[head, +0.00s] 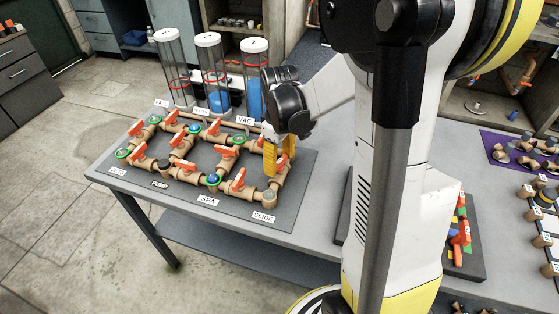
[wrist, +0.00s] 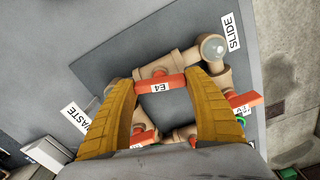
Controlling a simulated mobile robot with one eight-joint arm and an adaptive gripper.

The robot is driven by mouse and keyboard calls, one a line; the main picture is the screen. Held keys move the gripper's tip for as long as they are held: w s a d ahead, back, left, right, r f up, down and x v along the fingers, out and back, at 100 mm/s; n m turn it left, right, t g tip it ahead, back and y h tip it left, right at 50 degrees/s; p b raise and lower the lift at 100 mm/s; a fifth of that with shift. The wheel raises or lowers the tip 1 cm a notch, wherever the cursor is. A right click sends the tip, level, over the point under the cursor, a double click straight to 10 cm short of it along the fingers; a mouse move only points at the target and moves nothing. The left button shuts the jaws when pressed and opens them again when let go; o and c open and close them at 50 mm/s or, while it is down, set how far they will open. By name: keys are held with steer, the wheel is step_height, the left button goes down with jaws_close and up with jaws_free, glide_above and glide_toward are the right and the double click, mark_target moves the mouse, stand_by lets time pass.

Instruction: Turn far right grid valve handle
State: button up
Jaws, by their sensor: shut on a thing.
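The red valve handle tagged E4 (wrist: 159,87) sits on a tan pipe fitting in the wrist view, lying across between my two yellow fingers. My gripper (wrist: 160,90) is shut on this handle, one fingertip at each end. In the head view my gripper (head: 280,162) reaches down over the right side of the pipe grid, above the SLIDE label (head: 264,218), and its fingers hide much of the handle. Another red handle (wrist: 244,99) shows to the right in the wrist view.
The pipe grid lies on a dark board (head: 285,215) on a grey table. Several other red handles, such as one at the front (head: 237,181), are close by. Clear tubes (head: 211,75) stand behind the grid. A purple mat (head: 497,152) with small parts is far right.

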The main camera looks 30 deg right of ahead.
mark_target(280, 161)
steer(key=m, duration=1.1)
steer(key=shift+p, duration=0.35)
steer(key=shift+m, duration=1.8)
steer(key=o, duration=1.2)
steer(key=shift+r, duration=0.1)
step_height(280, 161, up, 12)
